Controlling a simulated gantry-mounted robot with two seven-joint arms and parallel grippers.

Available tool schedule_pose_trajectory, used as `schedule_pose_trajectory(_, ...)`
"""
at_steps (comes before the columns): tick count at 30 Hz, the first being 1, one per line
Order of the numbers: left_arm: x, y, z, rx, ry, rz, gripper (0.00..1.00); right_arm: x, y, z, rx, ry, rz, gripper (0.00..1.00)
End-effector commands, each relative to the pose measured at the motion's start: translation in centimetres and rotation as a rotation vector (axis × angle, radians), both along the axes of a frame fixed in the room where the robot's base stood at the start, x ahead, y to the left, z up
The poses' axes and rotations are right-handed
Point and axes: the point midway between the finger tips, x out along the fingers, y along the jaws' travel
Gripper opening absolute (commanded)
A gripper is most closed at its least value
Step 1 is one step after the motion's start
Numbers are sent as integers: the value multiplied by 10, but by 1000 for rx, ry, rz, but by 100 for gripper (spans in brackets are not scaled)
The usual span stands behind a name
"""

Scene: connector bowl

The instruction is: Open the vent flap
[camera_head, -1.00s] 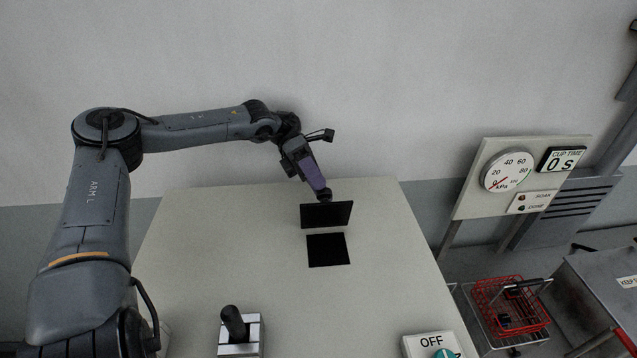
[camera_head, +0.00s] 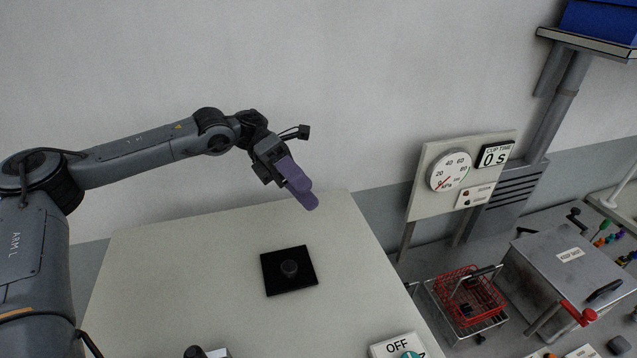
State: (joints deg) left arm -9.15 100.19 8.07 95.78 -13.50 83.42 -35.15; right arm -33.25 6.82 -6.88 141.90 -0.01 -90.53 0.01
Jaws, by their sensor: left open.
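The vent flap (camera_head: 275,282) is a black square panel lying flat on the top of the pale cabinet (camera_head: 180,265). My right gripper is out of view.
A switch box marked OFF (camera_head: 397,346) sits at the cabinet's front right. A gauge panel (camera_head: 425,190) stands to the right. A red wire basket (camera_head: 462,290) and a metal box (camera_head: 545,258) are lower right. The cabinet top around the flap is clear.

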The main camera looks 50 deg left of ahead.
Motion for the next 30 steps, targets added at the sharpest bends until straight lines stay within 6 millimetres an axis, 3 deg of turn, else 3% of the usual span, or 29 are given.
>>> schedule_pose_trajectory(3, 4, -14, 11, -1, 2, -2, 58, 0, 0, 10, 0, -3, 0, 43)
schedule_pose_trajectory(12, 10, -32, 21, 1, 2, 1, 58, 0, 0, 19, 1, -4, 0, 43)
schedule_pose_trajectory(30, 11, -35, 23, 0, 0, 1, 58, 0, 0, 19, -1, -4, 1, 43)
